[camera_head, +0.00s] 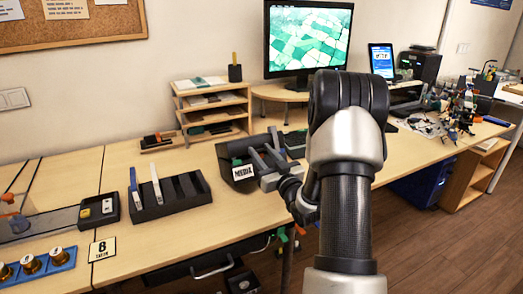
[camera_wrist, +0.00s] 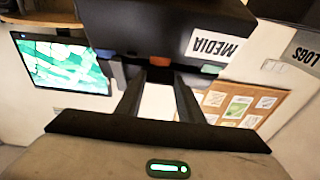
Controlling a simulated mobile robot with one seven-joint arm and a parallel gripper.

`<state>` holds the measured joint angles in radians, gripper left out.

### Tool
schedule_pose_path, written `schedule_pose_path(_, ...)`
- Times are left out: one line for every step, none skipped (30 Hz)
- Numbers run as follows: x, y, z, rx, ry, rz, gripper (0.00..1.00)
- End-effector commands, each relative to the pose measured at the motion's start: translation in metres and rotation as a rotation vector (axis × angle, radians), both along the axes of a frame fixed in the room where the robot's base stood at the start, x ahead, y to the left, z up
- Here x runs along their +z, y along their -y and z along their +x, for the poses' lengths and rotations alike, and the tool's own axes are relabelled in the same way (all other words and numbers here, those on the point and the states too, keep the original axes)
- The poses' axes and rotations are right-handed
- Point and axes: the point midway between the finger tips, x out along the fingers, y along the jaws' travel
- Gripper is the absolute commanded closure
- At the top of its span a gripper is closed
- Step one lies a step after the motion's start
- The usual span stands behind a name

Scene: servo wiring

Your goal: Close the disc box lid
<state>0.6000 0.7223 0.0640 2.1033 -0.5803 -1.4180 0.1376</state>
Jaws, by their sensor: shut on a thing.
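The disc box (camera_head: 228,166) is a dark box with a white MEDIA label on its front, standing on the bench left of my arm. My gripper (camera_head: 264,154) is at its right side, with its two grey fingers reaching over the box. In the wrist view the box (camera_wrist: 150,25) fills the top, and its MEDIA label shows at the right. My gripper (camera_wrist: 158,68) is shut on the dark edge of the box, which I take to be its lid. The fingertips partly hide that edge. How far the lid stands open is hard to tell.
A black slotted rack (camera_head: 172,196) holding a blue and a white upright piece stands left of the box. A wooden shelf unit (camera_head: 212,108) stands behind. A monitor (camera_head: 308,38) is at the back. Bare bench lies in front of the box.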

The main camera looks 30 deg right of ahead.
Motion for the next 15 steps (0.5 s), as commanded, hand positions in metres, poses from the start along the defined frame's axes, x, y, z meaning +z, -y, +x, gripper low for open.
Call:
schedule_pose_path(-0.0062,-0.0016,-0.0007,0.003,-0.014,0.004,1.0)
schedule_pose_path(-0.0062,-0.0015,-0.0007,0.003,-0.014,0.004,1.0)
schedule_pose_path(-0.0061,-0.0015,-0.0007,0.003,-0.014,0.003,1.0)
schedule_pose_path(-0.0061,-0.0014,-0.0007,0.003,-0.013,0.003,1.0)
schedule_pose_path(-0.006,-0.0014,-0.0006,0.002,-0.013,0.004,1.0)
schedule_pose_path(-0.0058,-0.0014,-0.0006,0.002,-0.013,0.004,1.0)
schedule_pose_path(-0.0058,-0.0013,-0.0006,0.002,-0.013,0.004,1.0)
schedule_pose_path(-0.0057,-0.0013,-0.0005,0.002,-0.013,0.004,1.0)
schedule_pose_path(-0.0056,-0.0013,-0.0006,0.002,-0.013,0.004,1.0)
schedule_pose_path(-0.0055,-0.0013,-0.0005,0.002,-0.013,0.004,1.0)
schedule_pose_path(-0.0055,-0.0012,-0.0005,0.002,-0.012,0.004,0.64)
schedule_pose_path(-0.0053,-0.0012,-0.0004,0.001,-0.012,0.003,0.57)
schedule_pose_path(-0.005,-0.0011,-0.0003,0.001,-0.011,0.003,0.52)
schedule_pose_path(-0.0046,-0.001,-0.0003,0.001,-0.01,0.003,0.47)
schedule_pose_path(-0.004,-0.0009,-0.0002,0.001,-0.009,0.002,0.47)
